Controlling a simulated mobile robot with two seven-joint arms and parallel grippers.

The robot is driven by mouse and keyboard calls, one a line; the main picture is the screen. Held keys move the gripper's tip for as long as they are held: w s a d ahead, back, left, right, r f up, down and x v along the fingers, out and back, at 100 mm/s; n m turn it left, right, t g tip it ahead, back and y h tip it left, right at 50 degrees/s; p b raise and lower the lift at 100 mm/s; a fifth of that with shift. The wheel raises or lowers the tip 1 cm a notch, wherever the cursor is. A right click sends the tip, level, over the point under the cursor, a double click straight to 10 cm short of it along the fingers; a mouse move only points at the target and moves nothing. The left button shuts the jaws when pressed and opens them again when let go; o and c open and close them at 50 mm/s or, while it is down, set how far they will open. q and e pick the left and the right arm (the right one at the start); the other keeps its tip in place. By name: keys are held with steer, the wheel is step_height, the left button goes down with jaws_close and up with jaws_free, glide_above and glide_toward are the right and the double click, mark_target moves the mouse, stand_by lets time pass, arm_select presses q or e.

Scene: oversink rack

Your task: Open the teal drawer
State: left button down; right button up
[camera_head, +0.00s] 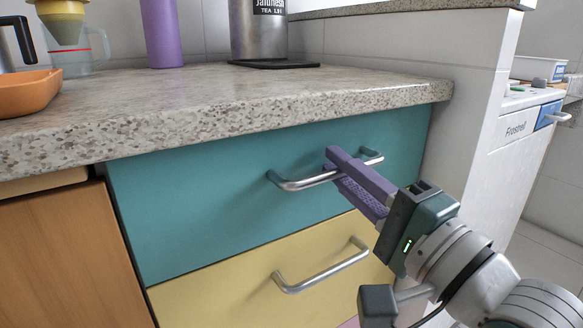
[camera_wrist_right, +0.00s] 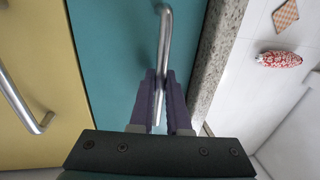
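The teal drawer (camera_head: 200,205) is the upper drawer under the stone counter, and its front looks flush with the yellow drawer front below. Its silver bar handle (camera_head: 300,183) runs across the front; it also shows upright in the right wrist view (camera_wrist_right: 165,35). My right gripper (camera_head: 338,165) reaches in from the lower right with its purple fingers at the right half of the handle. In the right wrist view the fingers (camera_wrist_right: 160,82) lie on both sides of the bar, close against it, and look shut on it. My left gripper is not in view.
A yellow drawer (camera_head: 235,285) with its own silver handle (camera_head: 320,270) is just below. The counter (camera_head: 190,110) overhangs the drawers. A wooden cabinet door (camera_head: 65,260) is at the left. A white wall (camera_head: 470,110) stands right of the drawers. An orange tray (camera_head: 30,95) sits on the counter.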

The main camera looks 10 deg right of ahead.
jaws_close()
stand_by(0.6)
stand_by(0.6)
